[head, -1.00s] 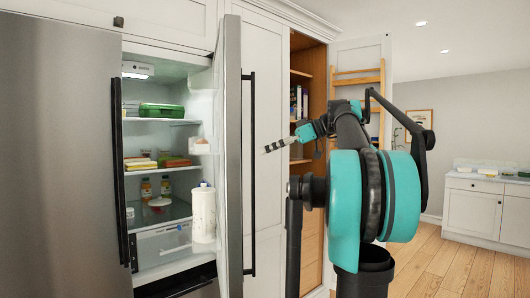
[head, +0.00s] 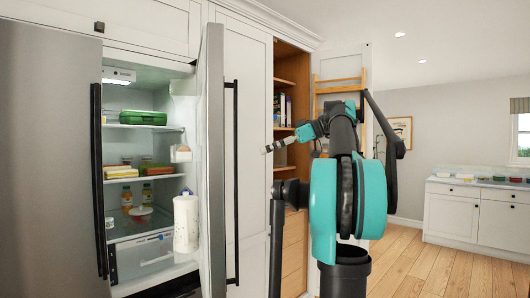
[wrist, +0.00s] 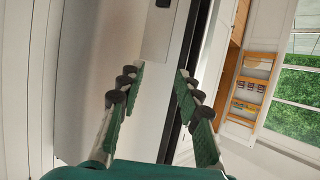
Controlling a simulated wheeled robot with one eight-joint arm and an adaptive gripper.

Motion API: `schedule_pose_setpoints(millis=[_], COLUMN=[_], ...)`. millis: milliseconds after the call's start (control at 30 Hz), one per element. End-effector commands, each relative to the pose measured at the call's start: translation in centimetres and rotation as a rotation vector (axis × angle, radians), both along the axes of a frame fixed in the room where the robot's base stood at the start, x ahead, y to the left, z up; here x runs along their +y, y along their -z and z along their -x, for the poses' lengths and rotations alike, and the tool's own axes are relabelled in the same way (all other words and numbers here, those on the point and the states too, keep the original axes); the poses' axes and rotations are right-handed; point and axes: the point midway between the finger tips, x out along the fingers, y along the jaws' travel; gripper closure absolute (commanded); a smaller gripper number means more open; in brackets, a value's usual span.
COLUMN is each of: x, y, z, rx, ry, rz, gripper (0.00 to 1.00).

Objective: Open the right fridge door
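The right fridge door (head: 213,170) stands swung out from the fridge, seen nearly edge-on in the head view. Its long black handle (head: 236,180) is upright on the door's outer side. Shelves with food and a bottle rack on the door's inner side show at the left. My gripper (head: 267,149) is right of the handle and apart from it in that picture. In the wrist view my gripper (wrist: 148,84) has its fingers spread with nothing clearly between them. A pale panel lies beyond them, and a dark vertical bar (wrist: 188,50) shows near the right finger; I cannot tell whether it is the handle.
The left fridge door (head: 50,160) is shut, with its black handle (head: 98,180). Right of the fridge is an open pantry cabinet (head: 291,120) with shelves and a swung-out door with a wooden rack (head: 336,84). Wooden floor (head: 425,265) is clear at the right.

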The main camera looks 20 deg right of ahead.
Motion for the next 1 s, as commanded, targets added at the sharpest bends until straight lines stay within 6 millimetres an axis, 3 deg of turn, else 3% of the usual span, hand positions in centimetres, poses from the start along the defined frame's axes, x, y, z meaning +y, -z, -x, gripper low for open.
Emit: schedule_pose_setpoints(millis=[1000], x=[-5.5], y=[-2.3], z=[-0.1], rx=[0.000], ry=[0.001], rz=[0.000], gripper=[0.66])
